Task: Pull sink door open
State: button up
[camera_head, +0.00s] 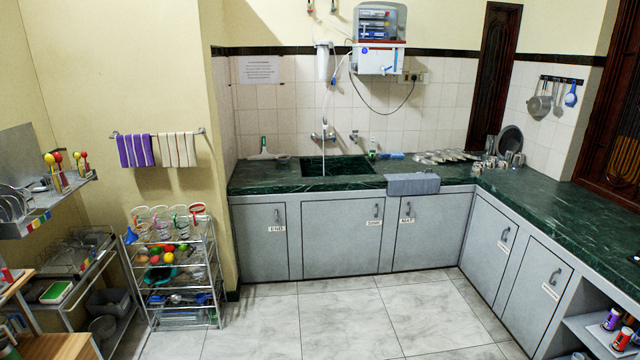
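The sink door (340,238) is the wide grey cabinet door below the green sink basin (338,166). It looks shut and flush with the cabinet front. Its curved handle (376,211) is at its upper right, with a small white label (374,223) just below that seems to read "SINK". My gripper is not in view, so its state and its distance from the door cannot be told.
Labelled grey doors (259,243) (430,232) flank the sink door, both shut. A grey cloth (412,184) hangs over the counter edge above the right one. A wire rack (180,278) stands left of the cabinets. The tiled floor (350,315) before the doors is clear.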

aim_at(341, 237)
jog(key=i, duration=2.3)
jog(key=i+j, duration=0.1)
jog(key=i, duration=2.2)
jog(key=l+z, duration=0.05)
jog(key=l, duration=0.05)
